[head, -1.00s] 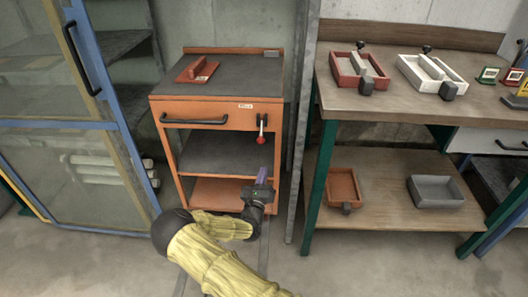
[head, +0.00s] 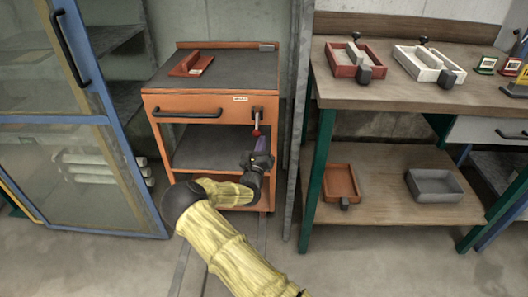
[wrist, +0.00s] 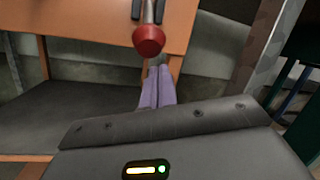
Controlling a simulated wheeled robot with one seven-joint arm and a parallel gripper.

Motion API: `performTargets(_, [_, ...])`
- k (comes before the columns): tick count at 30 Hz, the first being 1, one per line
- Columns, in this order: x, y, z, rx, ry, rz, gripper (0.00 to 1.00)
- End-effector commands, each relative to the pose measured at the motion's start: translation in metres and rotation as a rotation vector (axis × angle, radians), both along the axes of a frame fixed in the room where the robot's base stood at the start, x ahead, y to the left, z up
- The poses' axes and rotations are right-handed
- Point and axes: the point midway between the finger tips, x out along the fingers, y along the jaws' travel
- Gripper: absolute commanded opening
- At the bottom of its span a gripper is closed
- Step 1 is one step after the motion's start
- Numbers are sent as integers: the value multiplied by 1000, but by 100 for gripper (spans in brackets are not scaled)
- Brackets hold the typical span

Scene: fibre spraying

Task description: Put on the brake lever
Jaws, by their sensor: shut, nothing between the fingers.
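The brake lever (head: 257,122) hangs on the right front of the orange cart (head: 190,104), a short metal bar with a red ball knob at its lower end. In the wrist view the red knob (wrist: 149,40) shows close up at top centre, with dark brackets beside the bar. My gripper (head: 263,146) is just below the knob. Its two purple fingers (wrist: 158,86) are together, with nothing between them, and their tips point up towards the space under the knob. In the wrist view the tips appear slightly below the knob; I cannot tell whether they touch it.
The cart has a black drawer handle (head: 187,114) and an open shelf below. A grey post (head: 294,130) stands close on its right. A workbench (head: 390,92) with trays is further right, and a glass-door cabinet (head: 75,170) is at the left.

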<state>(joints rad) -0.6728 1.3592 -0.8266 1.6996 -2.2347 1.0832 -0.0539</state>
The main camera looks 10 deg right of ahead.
Motion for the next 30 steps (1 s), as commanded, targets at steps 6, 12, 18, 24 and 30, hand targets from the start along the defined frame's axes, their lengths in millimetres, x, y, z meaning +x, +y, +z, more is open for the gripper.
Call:
performTargets(6, [-5,8,11,-1,0,-1,0])
performTargets(12, [-6,9,12,0,1,-2,0])
performTargets(18, [-6,9,12,0,2,0,0])
performTargets(24, [-7,15,15,4,16,7,0])
performTargets(30, [-8,22,16,9,40,15,0])
